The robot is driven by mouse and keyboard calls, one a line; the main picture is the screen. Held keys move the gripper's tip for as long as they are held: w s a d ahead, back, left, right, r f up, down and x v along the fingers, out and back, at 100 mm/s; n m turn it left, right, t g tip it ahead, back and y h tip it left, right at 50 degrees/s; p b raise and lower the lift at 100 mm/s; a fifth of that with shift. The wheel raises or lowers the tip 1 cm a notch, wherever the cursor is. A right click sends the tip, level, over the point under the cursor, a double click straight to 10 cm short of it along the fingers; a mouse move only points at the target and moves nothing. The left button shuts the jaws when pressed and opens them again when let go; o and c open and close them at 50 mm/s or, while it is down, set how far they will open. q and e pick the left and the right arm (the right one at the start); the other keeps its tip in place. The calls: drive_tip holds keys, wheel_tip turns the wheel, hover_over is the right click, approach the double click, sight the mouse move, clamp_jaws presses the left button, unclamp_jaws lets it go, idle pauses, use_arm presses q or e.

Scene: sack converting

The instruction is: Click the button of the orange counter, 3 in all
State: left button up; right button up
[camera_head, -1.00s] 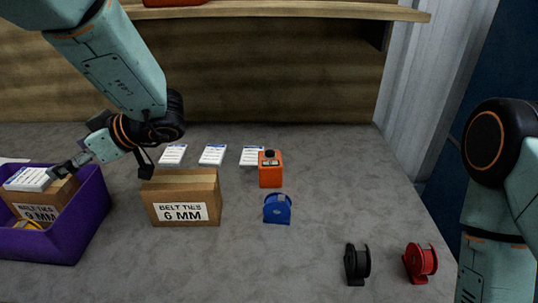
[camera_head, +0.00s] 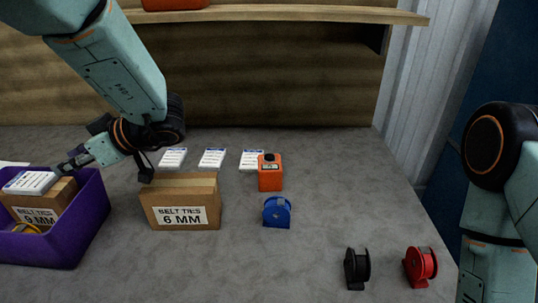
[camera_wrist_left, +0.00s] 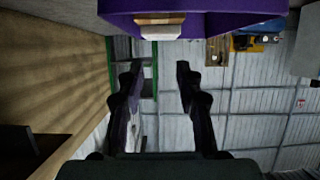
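The purple bin (camera_head: 85,222) holds a 9 MM box and a white box (camera_head: 30,183). A 6 MM belt ties box (camera_head: 182,190) stands between bin and counter. A blue spool (camera_head: 277,211) is in front of the counter; black (camera_head: 357,268) and red (camera_head: 420,266) spools sit front right.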

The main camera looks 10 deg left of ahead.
use_arm(q)
clamp_jaws()
idle(1.4)
